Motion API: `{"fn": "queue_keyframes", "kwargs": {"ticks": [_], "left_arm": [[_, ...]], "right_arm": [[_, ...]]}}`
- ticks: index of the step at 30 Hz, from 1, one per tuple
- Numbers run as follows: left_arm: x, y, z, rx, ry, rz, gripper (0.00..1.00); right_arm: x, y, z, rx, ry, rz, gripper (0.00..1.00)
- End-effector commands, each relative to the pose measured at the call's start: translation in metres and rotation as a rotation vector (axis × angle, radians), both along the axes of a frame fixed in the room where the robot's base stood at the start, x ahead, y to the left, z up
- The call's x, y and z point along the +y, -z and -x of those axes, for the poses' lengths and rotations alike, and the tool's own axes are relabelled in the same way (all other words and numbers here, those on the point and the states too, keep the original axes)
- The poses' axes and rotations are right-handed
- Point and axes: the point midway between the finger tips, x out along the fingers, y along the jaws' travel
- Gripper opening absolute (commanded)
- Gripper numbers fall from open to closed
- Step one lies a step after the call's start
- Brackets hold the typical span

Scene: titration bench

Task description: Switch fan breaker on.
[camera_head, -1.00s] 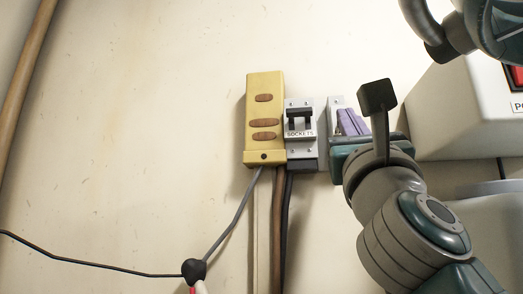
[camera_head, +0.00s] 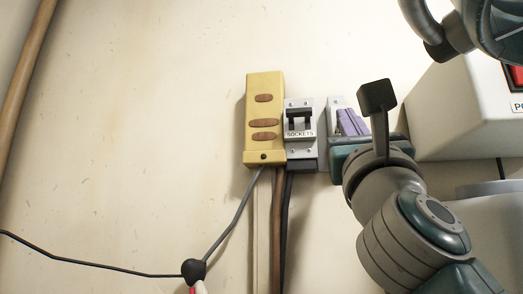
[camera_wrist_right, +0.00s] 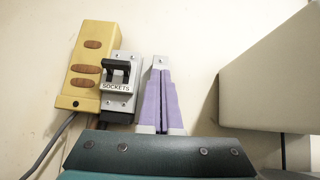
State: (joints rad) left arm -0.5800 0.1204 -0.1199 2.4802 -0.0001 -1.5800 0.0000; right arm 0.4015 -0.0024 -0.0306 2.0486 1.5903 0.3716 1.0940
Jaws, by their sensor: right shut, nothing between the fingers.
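My right gripper (camera_head: 350,122) is raised at a grey breaker box (camera_head: 334,103) on the wall, right of the breaker labelled SOCKETS (camera_head: 300,122). Its purple fingers are shut with nothing between them. In the right wrist view the fingers (camera_wrist_right: 161,82) cover most of that box, and only its top plate (camera_wrist_right: 160,62) shows. Its lever and label are hidden, so I cannot read it as the fan breaker or tell its position. Whether the fingertips touch it is unclear. The SOCKETS breaker has a dark double lever, which also shows in the right wrist view (camera_wrist_right: 117,70). My left gripper is not in view.
A yellow box (camera_head: 264,97) with brown oval patches is left of the SOCKETS breaker. Cables run down beneath them. A white box (camera_head: 455,115) with a red part stands close on the right. A dark cable (camera_head: 90,265) crosses the lower left. The wall at left is mostly clear.

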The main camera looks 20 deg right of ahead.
Motion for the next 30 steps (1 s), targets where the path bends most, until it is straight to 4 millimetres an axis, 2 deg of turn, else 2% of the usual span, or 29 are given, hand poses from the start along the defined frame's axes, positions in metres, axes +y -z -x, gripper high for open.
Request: {"fn": "queue_keyframes", "kwargs": {"ticks": [30], "left_arm": [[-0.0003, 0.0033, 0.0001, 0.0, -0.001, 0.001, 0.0]], "right_arm": [[-0.0048, -0.0001, -0.0077, 0.0, 0.0, 0.0, 0.0]]}}
